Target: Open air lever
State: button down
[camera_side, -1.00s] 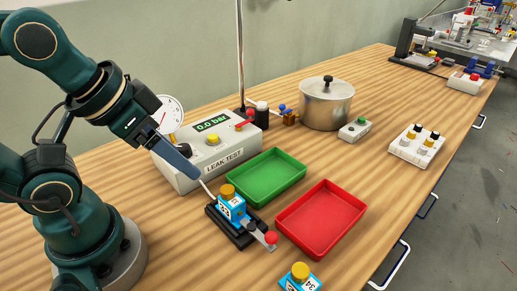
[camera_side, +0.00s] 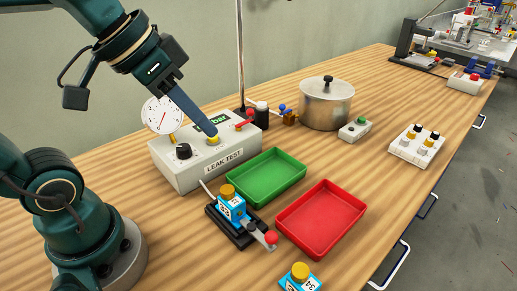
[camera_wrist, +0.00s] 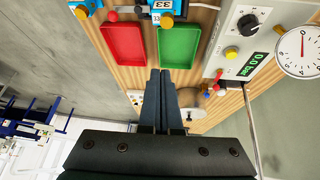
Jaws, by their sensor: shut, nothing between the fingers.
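The grey-white leak test box (camera_side: 205,160) stands on the bench, with a red lever (camera_side: 245,125) on its right end. The red lever also shows in the wrist view (camera_wrist: 218,74), right of my fingers. A blue-knobbed valve (camera_side: 282,108) on a brass fitting sits on the line behind the box. My gripper (camera_side: 210,133) is shut and empty, over the box's top. In the side view its tip overlaps the display and lies just above the yellow button (camera_side: 213,140); I cannot tell whether they touch. In the wrist view its fingers (camera_wrist: 159,72) are together.
A round gauge (camera_side: 163,115) and black knob (camera_side: 183,151) are on the box. A green tray (camera_side: 297,180) and red tray (camera_side: 357,206) lie in front. A fixture (camera_side: 225,230) holds a blue, yellow-capped part (camera_side: 232,208). A metal pot (camera_side: 350,110) stands behind.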

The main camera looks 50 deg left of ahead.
jog(key=w+a+r+n, duration=0.2)
jog(key=w+a, duration=0.3)
jog(key=w, duration=0.2)
jog(key=w+a+f+n, duration=0.1)
jog(key=w+a+n, duration=0.1)
jog(key=a, duration=0.6)
jog(key=w+a+f+n, duration=0.2)
jog(key=a+n, duration=0.1)
jog(key=a, duration=0.5)
jog(key=shift+a+f+t, duration=0.15)
jog(key=shift+a+t, duration=0.15)
jog(key=shift+t, duration=0.1)
jog(key=shift+f, duration=0.1)
jog(key=shift+h, duration=0.3)
jog(key=x, duration=1)
jog(key=shift+f, duration=0.15)
jog(key=shift+w+d+f, duration=0.1)
jog(key=shift+w+d, duration=0.2)
jog(key=shift+d, duration=0.25)
jog(key=shift+w+d, duration=0.35)
jog(key=shift+d, duration=0.2)
jog(key=shift+w+d+f, duration=0.1)
jog(key=shift+w+d, duration=0.25)
jog(key=shift+d, duration=0.15)
jog(key=shift+m, duration=0.3)
